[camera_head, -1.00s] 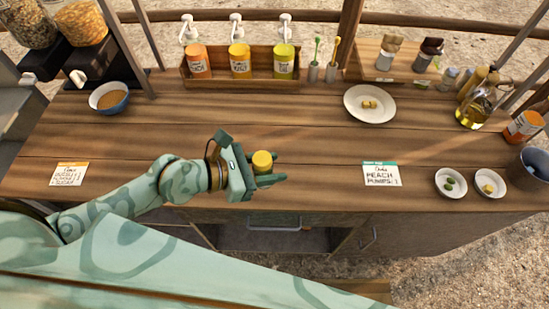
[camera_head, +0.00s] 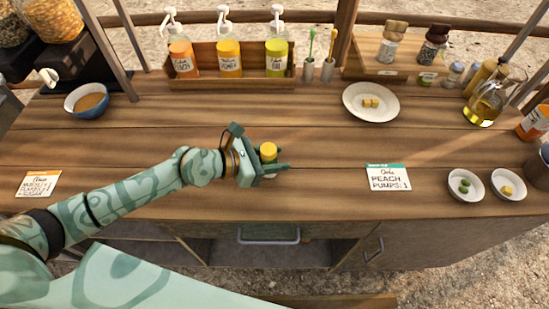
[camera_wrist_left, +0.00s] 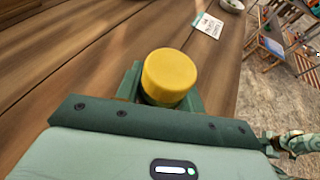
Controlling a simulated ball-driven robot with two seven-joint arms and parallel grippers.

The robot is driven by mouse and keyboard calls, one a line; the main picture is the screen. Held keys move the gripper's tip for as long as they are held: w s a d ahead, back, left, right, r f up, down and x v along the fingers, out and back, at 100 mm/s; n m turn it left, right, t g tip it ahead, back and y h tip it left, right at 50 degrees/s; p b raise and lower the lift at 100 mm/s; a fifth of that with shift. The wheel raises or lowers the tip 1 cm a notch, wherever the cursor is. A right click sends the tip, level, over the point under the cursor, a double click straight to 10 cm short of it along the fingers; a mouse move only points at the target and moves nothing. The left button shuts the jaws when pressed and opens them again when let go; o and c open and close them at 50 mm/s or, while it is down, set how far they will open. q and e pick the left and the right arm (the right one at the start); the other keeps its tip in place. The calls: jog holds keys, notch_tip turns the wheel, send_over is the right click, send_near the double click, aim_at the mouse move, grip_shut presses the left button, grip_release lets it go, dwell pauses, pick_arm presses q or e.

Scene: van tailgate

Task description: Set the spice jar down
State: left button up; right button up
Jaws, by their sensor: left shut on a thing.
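The spice jar (camera_head: 268,150) shows as a round yellow lid in the head view; its body is mostly hidden by the fingers. My left gripper (camera_head: 270,168) is shut on the jar, over the front middle of the wooden counter (camera_head: 320,150). In the left wrist view the yellow lid of the jar (camera_wrist_left: 169,76) stands up between the fingers. I cannot tell whether the jar's base touches the counter.
The counter around the jar is clear. A peach order card (camera_head: 388,178) lies to the right, with two small dishes (camera_head: 465,197) (camera_head: 508,197) beyond it. A plate (camera_head: 371,112), a bottle box (camera_head: 230,80) and a spice rack (camera_head: 390,70) stand behind. A blue bowl (camera_head: 87,107) is at left.

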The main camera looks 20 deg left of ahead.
pick_arm(q)
jog(key=o, duration=1)
jog(key=shift+o, duration=0.2)
jog(key=shift+s+a+r, duration=0.15)
jog(key=shift+a, duration=0.1)
jog(key=v, duration=1)
jog(key=shift+s+a, duration=0.1)
jog(key=shift+a, duration=0.05)
jog(key=shift+s+a+r, duration=0.3)
jog(key=shift+a+r, duration=0.05)
